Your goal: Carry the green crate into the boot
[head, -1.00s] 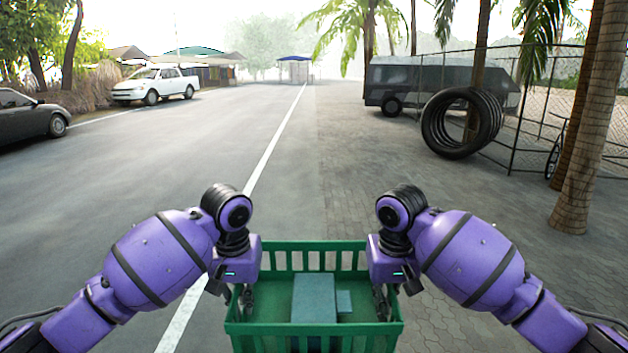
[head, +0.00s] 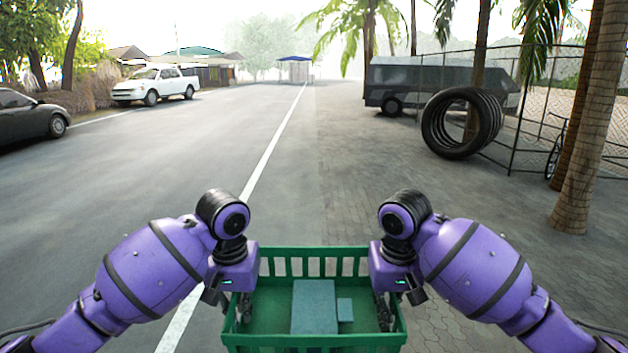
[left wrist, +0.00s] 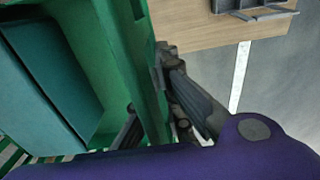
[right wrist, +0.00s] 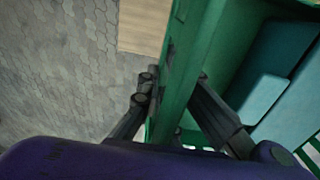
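The green crate (head: 313,341) is in front of me at the bottom of the head view, roughly level. A large teal box (head: 313,307) and a small teal box (head: 345,309) lie inside it. My left gripper (head: 243,306) is shut on the crate's left wall, which runs between its fingers in the left wrist view (left wrist: 152,95). My right gripper (head: 383,310) is shut on the right wall, with one finger on each side in the right wrist view (right wrist: 172,85). I cannot make out an open boot in any view.
A tan wooden surface (left wrist: 205,25) lies beyond the crate, also in the right wrist view (right wrist: 143,27). A dark van (head: 440,88), stacked tyres (head: 432,125) and palm trunks (head: 590,130) stand right. A white pickup (head: 155,85) and dark car (head: 30,115) are left. Open road lies ahead.

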